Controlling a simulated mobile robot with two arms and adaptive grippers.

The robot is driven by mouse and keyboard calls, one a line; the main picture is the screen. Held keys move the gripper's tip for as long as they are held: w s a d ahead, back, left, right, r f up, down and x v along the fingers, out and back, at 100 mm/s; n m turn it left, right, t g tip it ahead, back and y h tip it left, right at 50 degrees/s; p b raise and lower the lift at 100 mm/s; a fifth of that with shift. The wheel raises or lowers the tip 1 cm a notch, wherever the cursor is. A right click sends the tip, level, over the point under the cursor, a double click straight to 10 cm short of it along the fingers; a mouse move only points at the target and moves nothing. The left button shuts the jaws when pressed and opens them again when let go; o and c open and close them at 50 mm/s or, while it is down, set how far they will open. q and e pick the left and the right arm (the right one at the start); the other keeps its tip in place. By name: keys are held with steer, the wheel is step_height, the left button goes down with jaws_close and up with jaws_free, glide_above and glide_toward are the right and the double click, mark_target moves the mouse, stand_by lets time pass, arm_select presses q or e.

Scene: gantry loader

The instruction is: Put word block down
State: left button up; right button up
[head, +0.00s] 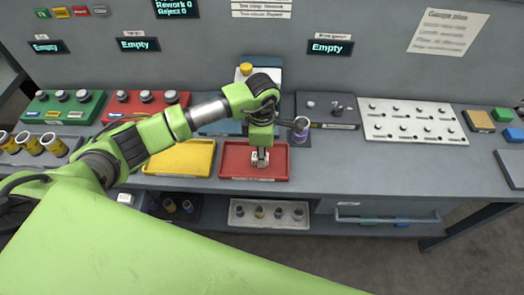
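My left gripper (260,160) points down over the red tray (232,171) in the middle of the bench. A small pale grey-white shape shows at its fingertips. It is too small to tell whether this is the word block or only the fingers, or whether it touches the tray floor. I cannot tell whether the gripper is open or shut. No block with readable words shows clearly. My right gripper is not in view.
A yellow tray (180,158) sits left of the red one, and a blue tray (222,127) behind. A white pegged board (412,121) lies to the right. A purple-based item (301,136) stands close beside my wrist.

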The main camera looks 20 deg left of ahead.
arm_select(q)
steer(key=shift+f+b, duration=0.25)
steer(key=shift+b, duration=0.05)
steer(key=o, duration=1.1)
steer(key=shift+r, duration=0.1)
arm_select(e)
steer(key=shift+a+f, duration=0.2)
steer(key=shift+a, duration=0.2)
arm_select(q)
steer(key=shift+r, duration=0.1)
steer(key=shift+r+p, duration=0.2)
steer(key=shift+p, duration=0.15)
step_height(320, 180, up, 12)
steer(key=b, duration=0.4)
steer(key=shift+f, duration=0.1)
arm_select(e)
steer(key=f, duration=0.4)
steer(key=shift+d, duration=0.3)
